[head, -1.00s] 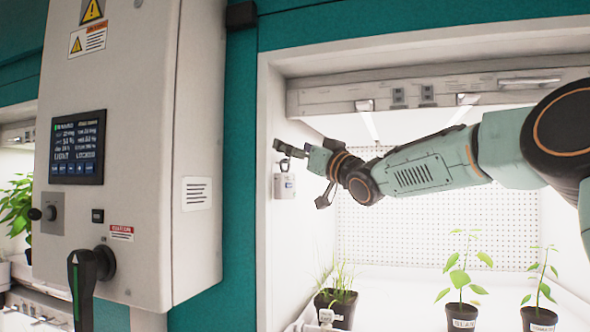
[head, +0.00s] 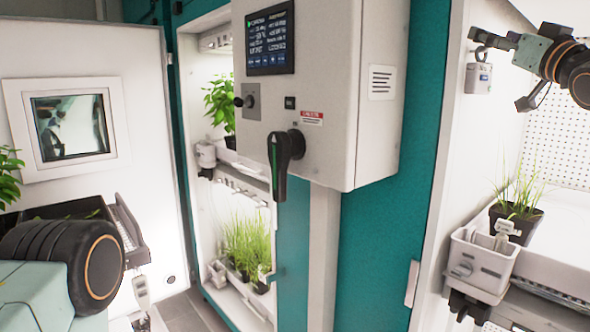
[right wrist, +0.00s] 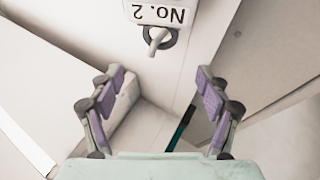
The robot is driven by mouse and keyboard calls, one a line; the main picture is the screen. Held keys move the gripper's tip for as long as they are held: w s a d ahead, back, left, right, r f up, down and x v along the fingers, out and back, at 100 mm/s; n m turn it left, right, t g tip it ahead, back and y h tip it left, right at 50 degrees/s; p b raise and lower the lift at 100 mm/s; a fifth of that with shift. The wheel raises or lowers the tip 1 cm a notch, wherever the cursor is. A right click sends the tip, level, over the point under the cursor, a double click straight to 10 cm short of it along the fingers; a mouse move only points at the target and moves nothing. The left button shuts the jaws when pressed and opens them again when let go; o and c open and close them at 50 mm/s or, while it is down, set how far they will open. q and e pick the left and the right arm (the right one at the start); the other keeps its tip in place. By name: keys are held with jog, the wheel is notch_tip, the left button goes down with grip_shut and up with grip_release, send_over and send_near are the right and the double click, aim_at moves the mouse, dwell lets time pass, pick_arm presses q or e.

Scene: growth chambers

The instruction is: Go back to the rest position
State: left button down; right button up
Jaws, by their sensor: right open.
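My right gripper (head: 503,70) is at the upper right of the head view, in front of the opening of the right-hand growth chamber. In the right wrist view my right gripper (right wrist: 158,88) is open, with its two purple-padded fingers wide apart and nothing between them. A small light tag marked "No. 2" (right wrist: 160,12) shows upside down beyond the fingers, with a ring below it. A small grey-white box (head: 478,78) hangs on the chamber's left inner wall, just below the upper finger. My left arm (head: 75,270) shows at lower left; its gripper is out of view.
A white control box (head: 345,90) with a screen (head: 270,38) and black handle (head: 285,150) juts out at the centre. A white bin (head: 480,262) and potted grass (head: 518,195) stand at the right chamber's front. A white door with a window (head: 72,125) is at left.

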aim_at(486, 67)
jog(key=f, duration=0.6)
jog(key=shift+w+d+f, duration=0.1)
jog(key=shift+w+d, duration=0.05)
jog(key=shift+w, duration=0.05)
jog(key=shift+s+d+r, duration=0.2)
jog(key=shift+s+r, duration=0.1)
jog(key=shift+r, duration=0.05)
jog(key=shift+a+r+p, duration=0.15)
jog(key=shift+r+p, duration=0.1)
jog(key=shift+p, duration=0.2)
jog(key=shift+s, duration=0.1)
jog(key=shift+d+f, duration=0.15)
jog(key=shift+d, duration=0.1)
